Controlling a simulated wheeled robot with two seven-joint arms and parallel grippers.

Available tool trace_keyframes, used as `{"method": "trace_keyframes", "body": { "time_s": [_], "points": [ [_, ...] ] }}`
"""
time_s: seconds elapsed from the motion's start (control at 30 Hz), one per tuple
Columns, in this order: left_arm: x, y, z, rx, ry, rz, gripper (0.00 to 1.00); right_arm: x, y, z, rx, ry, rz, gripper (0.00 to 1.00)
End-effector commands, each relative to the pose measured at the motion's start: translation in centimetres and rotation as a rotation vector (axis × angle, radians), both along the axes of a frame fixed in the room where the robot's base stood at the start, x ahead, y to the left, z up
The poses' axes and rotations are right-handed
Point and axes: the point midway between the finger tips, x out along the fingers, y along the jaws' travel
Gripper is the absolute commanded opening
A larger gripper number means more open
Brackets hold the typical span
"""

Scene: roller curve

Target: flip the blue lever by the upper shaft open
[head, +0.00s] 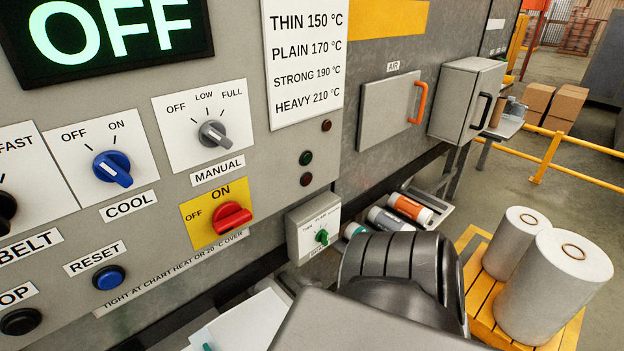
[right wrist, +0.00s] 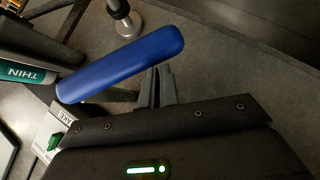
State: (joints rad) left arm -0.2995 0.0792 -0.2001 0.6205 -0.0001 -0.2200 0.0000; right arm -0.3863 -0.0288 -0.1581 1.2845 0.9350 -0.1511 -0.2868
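The blue lever (right wrist: 120,70) shows in the right wrist view as a long rounded handle, slanting up to the right. My right gripper (right wrist: 162,72) is just below its right part, with its two narrow fingers close together and nothing seen between them. The tips are close to the handle's lower edge; I cannot tell whether they touch it. The lever's pivot is not clear. A dark bar (right wrist: 98,96) runs by its lower left end. The lever does not show in the head view, where my right arm blocks the lower middle. My left gripper is out of view.
A metal foot (right wrist: 127,22) stands above the lever. A teal roll marked THIN (right wrist: 25,72) lies left of it. The head view shows the control panel (head: 130,235), an orange-handled door (head: 388,110), a green-knob box (head: 313,228) and white rolls (head: 556,285) on a yellow pallet.

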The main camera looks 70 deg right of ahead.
Motion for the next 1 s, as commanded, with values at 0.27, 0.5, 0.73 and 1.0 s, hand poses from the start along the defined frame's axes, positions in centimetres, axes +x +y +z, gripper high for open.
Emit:
{"method": "trace_keyframes", "body": {
  "time_s": [0.27, 0.5, 0.73, 1.0],
  "points": [
    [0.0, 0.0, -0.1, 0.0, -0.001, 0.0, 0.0, -0.7, -0.2, -0.5, 0.001, 0.018, -0.008, 0.0],
    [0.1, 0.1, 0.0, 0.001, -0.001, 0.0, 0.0, -1.9, 1.9, 1.2, 0.003, 0.013, -0.007, 0.0],
    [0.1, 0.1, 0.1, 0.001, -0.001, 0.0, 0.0, -3.2, 4.4, 3.2, 0.0, 0.004, -0.003, 0.0],
    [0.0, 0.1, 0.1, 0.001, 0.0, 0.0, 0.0, -3.7, 5.4, 4.2, -0.004, 0.001, -0.001, 0.0]
  ]
}}
